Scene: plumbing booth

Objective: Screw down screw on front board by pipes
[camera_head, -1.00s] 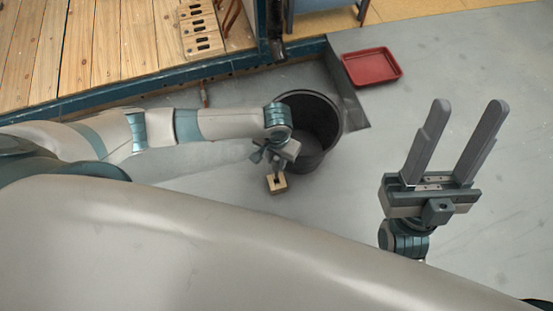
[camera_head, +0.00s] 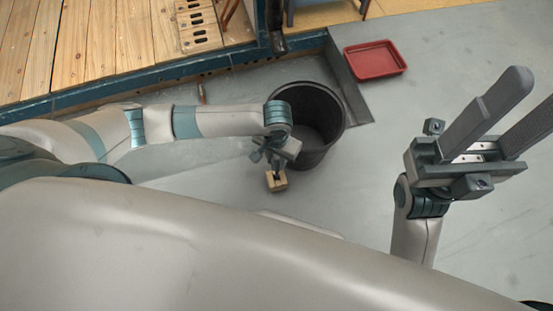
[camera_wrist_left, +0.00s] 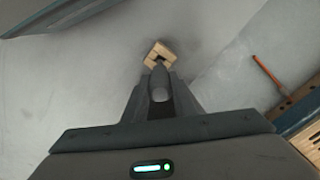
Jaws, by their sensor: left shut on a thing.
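My left gripper (camera_head: 276,170) is shut on a small pale wooden block (camera_head: 278,183) with a dark opening in its middle. The block (camera_wrist_left: 158,52) also shows at the fingertips in the left wrist view, above the grey floor. What sits in its opening is too small to tell. My right gripper (camera_head: 533,97) is open and empty at the right, its long fingers wide apart. I cannot make out the screw, the front board or the pipes for certain.
A dark round bucket (camera_head: 331,127) stands just beyond my left gripper. A red tray (camera_head: 375,58) lies at the back. A wooden platform (camera_head: 75,45) with a blue edge is at the back left. A thin orange rod (camera_wrist_left: 268,74) lies beside it. The floor centre is open.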

